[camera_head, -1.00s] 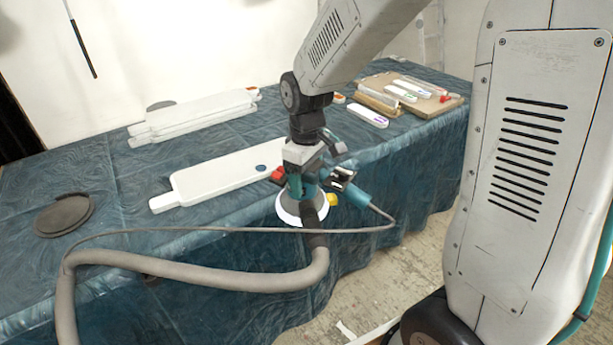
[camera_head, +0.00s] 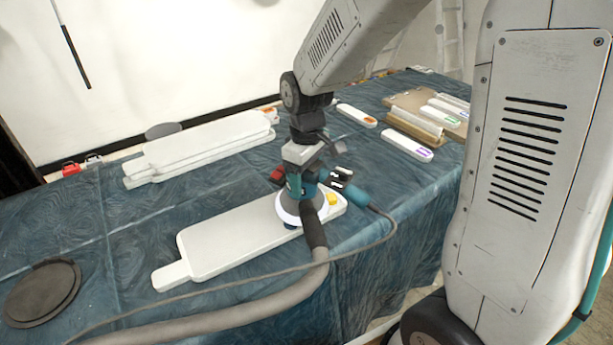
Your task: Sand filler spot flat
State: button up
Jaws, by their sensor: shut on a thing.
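My gripper (camera_head: 303,160) is shut on a teal and black sander (camera_head: 296,186) with a round white pad skirt at its lower end. The sander stands upright over the right part of a long white panel (camera_head: 225,240) with a narrow tab at its left end. A small bit of blue (camera_head: 290,226) shows at the lower edge of the pad; the pad hides the rest of that area. I cannot tell whether the pad touches the panel.
A grey hose (camera_head: 250,313) and a thin cable run from the sander to the left. More white panels (camera_head: 200,150) are stacked behind. A dark round disc (camera_head: 42,292) lies at left. Labelled strips and a board (camera_head: 415,115) lie at back right.

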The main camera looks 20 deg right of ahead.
jog(key=shift+w, duration=0.3)
jog(key=shift+w+f, duration=0.15)
jog(key=shift+f, duration=1.95)
jog(key=shift+s+d, duration=0.1)
jog(key=shift+s, duration=0.15)
jog(key=shift+f, duration=0.3)
jog(key=shift+s+a, duration=0.15)
jog(key=shift+a, duration=0.75)
jog(key=shift+s+a, duration=0.1)
jog(key=shift+a, duration=0.8)
jog(key=shift+a, duration=0.1)
